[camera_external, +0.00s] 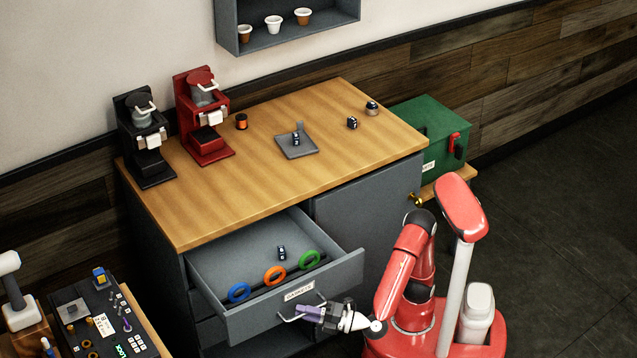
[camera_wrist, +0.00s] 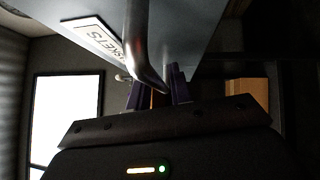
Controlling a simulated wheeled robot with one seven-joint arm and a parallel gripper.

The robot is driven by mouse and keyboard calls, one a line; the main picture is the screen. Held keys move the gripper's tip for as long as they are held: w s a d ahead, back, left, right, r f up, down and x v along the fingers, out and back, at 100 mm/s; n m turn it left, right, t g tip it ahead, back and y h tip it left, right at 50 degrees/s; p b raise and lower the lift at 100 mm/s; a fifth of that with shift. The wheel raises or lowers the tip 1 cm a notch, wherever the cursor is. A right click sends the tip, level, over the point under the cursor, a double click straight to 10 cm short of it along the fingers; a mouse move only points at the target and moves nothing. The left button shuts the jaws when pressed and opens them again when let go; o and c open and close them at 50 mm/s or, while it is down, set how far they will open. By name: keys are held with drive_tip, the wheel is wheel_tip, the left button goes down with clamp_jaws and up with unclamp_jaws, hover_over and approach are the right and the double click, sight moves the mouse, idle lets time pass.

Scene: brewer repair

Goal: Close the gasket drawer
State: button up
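The gasket drawer (camera_external: 345,272) is pulled out from the grey cabinet, and its front carries a gaskets label (camera_external: 299,291). Blue, orange and green rings and a small dark cube (camera_external: 282,253) lie inside. The drawer's metal handle (camera_external: 287,319) juts from the front. My gripper (camera_external: 305,312) is at this handle, outside the drawer. In the wrist view the handle (camera_wrist: 137,45) curves down to my purple fingertips (camera_wrist: 157,92), which stand a little apart with the bar's end between them. I cannot tell whether they grip it.
Black and red brewers (camera_external: 203,115) stand on the wooden countertop (camera_external: 250,185), with a grey tray (camera_external: 297,146) and small parts. A green box (camera_external: 425,130) is to the right. A small table with tools (camera_external: 100,320) stands left of the drawer. Floor at the right is clear.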

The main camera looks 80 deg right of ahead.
sight(258, 266)
clamp_jaws()
drive_tip(key=w+d+b, duration=0.6)
drive_tip(key=w+d, duration=1.2)
drive_tip(key=shift+d+f, duration=0.1)
drive_tip(key=shift+w+d, duration=0.55)
drive_tip(key=shift+d, duration=0.05)
